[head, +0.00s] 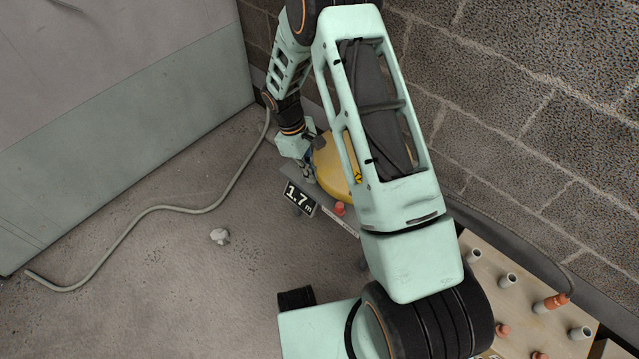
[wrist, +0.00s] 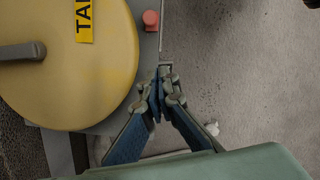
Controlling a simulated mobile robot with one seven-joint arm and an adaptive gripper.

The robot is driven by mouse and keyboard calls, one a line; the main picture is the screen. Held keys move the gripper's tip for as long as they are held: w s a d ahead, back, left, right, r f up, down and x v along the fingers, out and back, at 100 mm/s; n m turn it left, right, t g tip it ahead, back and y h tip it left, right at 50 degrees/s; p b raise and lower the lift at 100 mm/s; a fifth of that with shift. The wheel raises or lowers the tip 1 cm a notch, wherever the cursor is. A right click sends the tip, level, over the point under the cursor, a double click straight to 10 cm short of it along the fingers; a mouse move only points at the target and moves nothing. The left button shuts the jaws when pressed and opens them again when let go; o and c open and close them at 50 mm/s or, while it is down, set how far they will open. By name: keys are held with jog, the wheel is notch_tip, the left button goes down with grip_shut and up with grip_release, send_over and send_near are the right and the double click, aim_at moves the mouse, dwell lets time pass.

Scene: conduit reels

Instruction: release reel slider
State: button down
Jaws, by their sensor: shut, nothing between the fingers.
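A yellow reel (wrist: 75,75) with a dark handle (wrist: 20,52) and a partly visible black-lettered label fills the left of the wrist view. In the head view the reel (head: 328,172) is partly hidden behind my arm. A red knob (wrist: 151,18) sits on the grey base beside the reel's edge. It also shows in the head view (head: 339,208), near a pale strip. I cannot tell if this knob is the slider. My gripper (wrist: 160,82) is shut and empty at the base's edge, beside the reel and apart from the red knob. In the head view its fingertips are hard to make out.
A "1.7 m" sign (head: 300,198) stands at the front of the reel's base. A grey cable (head: 150,210) lies across the floor, near a pale lump (head: 220,236). A peg board (head: 500,300) is at lower right. A block wall (head: 520,110) stands behind.

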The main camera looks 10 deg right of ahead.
aim_at(341, 216)
jog(key=s+d+f+b, duration=0.1)
jog(key=f, duration=0.2)
jog(key=d+f+b, duration=0.1)
jog(key=f, duration=0.1)
jog(key=s+d+f+b, duration=0.1)
jog(key=f, duration=0.2)
jog(key=shift+s+d+f, duration=0.3)
jog(key=shift+d, duration=0.1)
jog(key=shift+s+d, duration=0.45)
jog(key=shift+d, duration=0.15)
jog(key=shift+s+r, duration=0.1)
jog(key=shift+s+d, duration=0.7)
jog(key=shift+s, duration=0.2)
jog(key=shift+s+d, duration=0.7)
jog(key=shift+s, duration=0.2)
jog(key=w+a+r+p, duration=0.3)
jog(key=w+a+r, duration=0.1)
jog(key=r, duration=0.5)
jog(key=shift+a+r, duration=0.35)
jog(key=shift+a, duration=0.4)
